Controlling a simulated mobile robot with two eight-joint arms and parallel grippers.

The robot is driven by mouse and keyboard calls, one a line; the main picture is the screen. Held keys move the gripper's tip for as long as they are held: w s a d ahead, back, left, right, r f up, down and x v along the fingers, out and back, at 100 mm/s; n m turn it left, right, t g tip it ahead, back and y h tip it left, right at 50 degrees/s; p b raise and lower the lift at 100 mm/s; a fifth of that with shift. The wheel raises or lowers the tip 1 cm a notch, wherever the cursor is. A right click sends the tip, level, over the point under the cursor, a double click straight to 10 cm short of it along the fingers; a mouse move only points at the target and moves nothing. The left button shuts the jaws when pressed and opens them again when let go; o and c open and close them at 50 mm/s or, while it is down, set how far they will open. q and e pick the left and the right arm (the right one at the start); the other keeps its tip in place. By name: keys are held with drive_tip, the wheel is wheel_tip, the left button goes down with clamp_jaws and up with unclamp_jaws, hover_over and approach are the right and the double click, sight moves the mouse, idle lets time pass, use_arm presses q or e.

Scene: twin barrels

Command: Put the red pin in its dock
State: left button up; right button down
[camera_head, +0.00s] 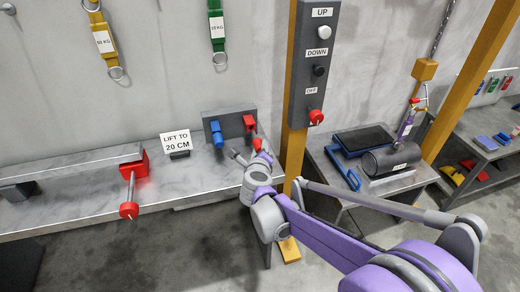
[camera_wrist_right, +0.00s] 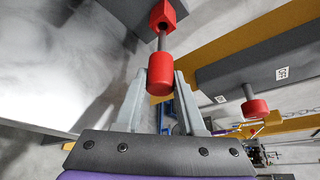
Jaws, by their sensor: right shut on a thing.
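The red pin has a red knob (camera_wrist_right: 160,74) and a thin grey shaft (camera_wrist_right: 162,42). In the right wrist view the shaft runs up to the dark opening of the red dock (camera_wrist_right: 168,13); how deep it sits is unclear. In the head view the red dock (camera_head: 249,122) is on a dark grey backboard beside a blue dock (camera_head: 216,133), and the red knob (camera_head: 257,144) shows in front of it. My right gripper (camera_head: 249,158) is shut on the knob, one finger on each side, also seen in the right wrist view (camera_wrist_right: 159,90). My left gripper is out of view.
A yellow post (camera_head: 293,150) with a switch box (camera_head: 315,60) stands just right of my right gripper. A "LIFT TO 20 CM" sign (camera_head: 175,142) stands left of the docks. Farther left, a red block (camera_head: 135,172) holds a grey rod with a red knob (camera_head: 129,210).

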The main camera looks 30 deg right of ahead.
sight(254, 135)
drive_tip(key=shift+w+d+b, duration=0.1)
drive_tip(key=shift+w+d, duration=0.15)
drive_tip(key=shift+w, duration=0.85)
drive_tip(key=shift+w+d+b, duration=0.15)
drive_tip(key=shift+w+d, duration=0.15)
drive_tip(key=shift+w, duration=0.8)
drive_tip(key=shift+w+d+b, duration=0.1)
drive_tip(key=shift+w+d, duration=0.15)
drive_tip(key=shift+w, duration=0.85)
drive_tip(key=shift+c, duration=2.2)
unclamp_jaws()
drive_tip(key=v, duration=1.1)
drive_tip(key=shift+p, duration=0.35)
drive_tip(key=shift+w, duration=0.1)
